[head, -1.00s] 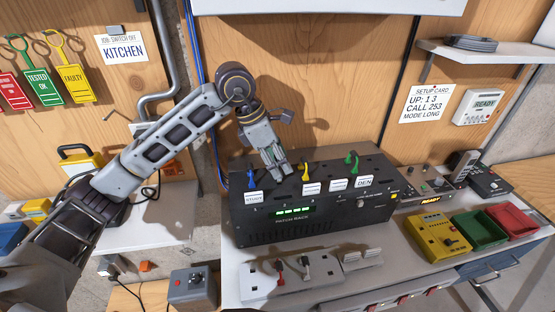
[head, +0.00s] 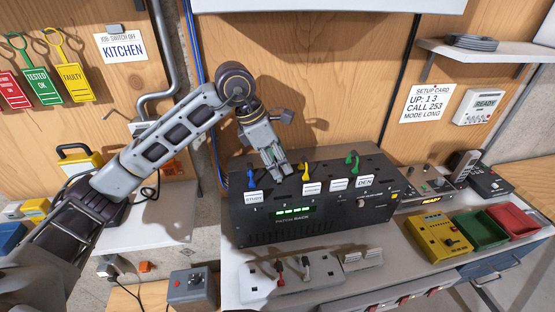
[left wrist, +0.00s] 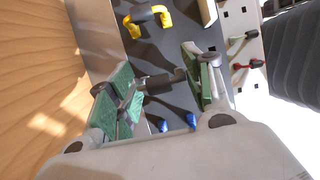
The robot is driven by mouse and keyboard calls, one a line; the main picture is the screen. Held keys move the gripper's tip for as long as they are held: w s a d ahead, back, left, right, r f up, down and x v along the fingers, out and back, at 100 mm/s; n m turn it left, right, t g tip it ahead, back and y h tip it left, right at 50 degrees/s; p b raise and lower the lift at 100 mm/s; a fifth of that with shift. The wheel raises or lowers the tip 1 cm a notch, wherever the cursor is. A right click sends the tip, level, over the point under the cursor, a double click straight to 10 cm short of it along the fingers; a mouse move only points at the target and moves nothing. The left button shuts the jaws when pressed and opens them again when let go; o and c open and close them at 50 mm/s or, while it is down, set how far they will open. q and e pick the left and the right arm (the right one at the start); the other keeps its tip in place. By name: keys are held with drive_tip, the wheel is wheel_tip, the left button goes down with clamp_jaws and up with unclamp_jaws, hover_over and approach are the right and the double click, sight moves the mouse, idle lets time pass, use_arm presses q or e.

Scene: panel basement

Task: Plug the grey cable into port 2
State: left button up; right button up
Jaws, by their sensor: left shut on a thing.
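My left gripper (head: 278,172) points down onto the top of the black patch rack (head: 300,232), between a blue plug (head: 252,180) and a yellow plug (head: 305,174). In the left wrist view the green-padded fingers are shut on a dark grey plug (left wrist: 160,82), which I take to be the grey cable's end. The fingers hide much of it, and I cannot tell whether it is seated in a socket. Port numbers are too small to read, so port 2 is not clearly marked out. My right gripper is not in view.
A green plug (head: 352,162) stands farther right on the rack. White tags line its front edge, including DEN (head: 365,182). A yellow box (head: 438,236), a green bin (head: 480,230) and a red bin (head: 511,221) stand right.

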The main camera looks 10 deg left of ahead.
use_arm(q)
drive_tip(key=shift+f+b, duration=0.25)
drive_tip(key=shift+b, duration=0.1)
idle(0.5)
idle(0.5)
drive_tip(key=shift+f+b, duration=0.2)
drive_tip(key=shift+b, duration=0.2)
idle(0.6)
drive_tip(key=shift+f, duration=0.15)
idle(1.0)
drive_tip(key=shift+f+b, duration=0.3)
drive_tip(key=shift+b, duration=0.55)
idle(1.2)
idle(0.4)
drive_tip(key=o, duration=1)
drive_tip(key=shift+c, duration=0.2)
